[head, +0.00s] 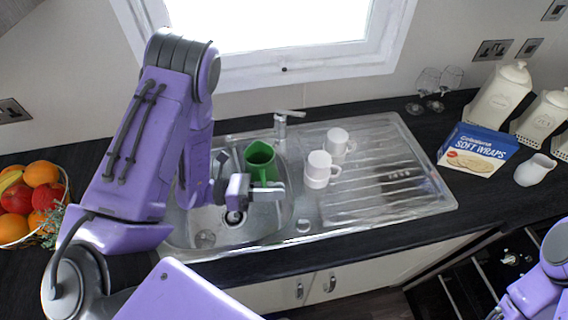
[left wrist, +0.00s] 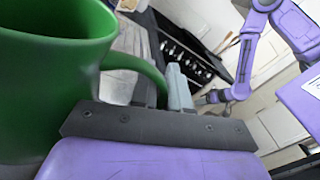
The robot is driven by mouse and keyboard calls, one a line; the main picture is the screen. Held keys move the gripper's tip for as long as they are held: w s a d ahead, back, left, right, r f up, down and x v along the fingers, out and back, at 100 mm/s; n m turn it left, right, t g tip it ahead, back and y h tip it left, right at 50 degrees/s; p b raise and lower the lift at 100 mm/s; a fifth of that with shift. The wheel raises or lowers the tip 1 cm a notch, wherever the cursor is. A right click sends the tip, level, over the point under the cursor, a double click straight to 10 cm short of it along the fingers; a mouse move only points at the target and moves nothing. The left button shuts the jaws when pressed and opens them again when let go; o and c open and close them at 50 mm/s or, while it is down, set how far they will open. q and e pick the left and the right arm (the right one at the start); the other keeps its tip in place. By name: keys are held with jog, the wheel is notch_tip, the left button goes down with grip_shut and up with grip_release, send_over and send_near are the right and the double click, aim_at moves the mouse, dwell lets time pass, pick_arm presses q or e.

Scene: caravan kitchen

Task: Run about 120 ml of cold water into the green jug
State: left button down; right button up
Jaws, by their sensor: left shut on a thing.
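The green jug (head: 261,160) is over the sink basin (head: 204,239), close to the tap (head: 284,125). My left gripper (head: 258,188) is shut on the jug by its handle. The left wrist view shows the jug (left wrist: 45,75) large at the left, its handle running down between the fingers (left wrist: 160,95). The jug looks upright in the head view. I see no stream of water from the tap, and the inside bottom of the jug is hidden. My right arm (head: 545,285) shows at the lower right; its gripper's jaws cannot be made out.
White mugs (head: 322,168) stand on the drainer (head: 400,185), right of the jug. Upturned glasses (head: 436,88), a wraps box (head: 477,150), a white jug (head: 535,170) and canisters (head: 501,95) stand further right. A fruit basket (head: 30,200) is at the left. The window is behind the sink.

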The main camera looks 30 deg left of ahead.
pick_arm(q)
jog(key=s+a+f+b, duration=0.1)
jog(key=s+f+b, duration=0.3)
jog(key=f+b, duration=0.65)
jog(key=w+a+r, duration=0.1)
jog(key=w+a, duration=0.4)
jog(key=a, duration=0.3)
jog(key=shift+w, duration=0.2)
pick_arm(e)
notch_tip(320, 180, down, 10)
jog(key=s, duration=0.1)
jog(key=shift+s, duration=0.25)
jog(key=shift+f, duration=0.1)
pick_arm(q)
jog(key=shift+r, duration=0.1)
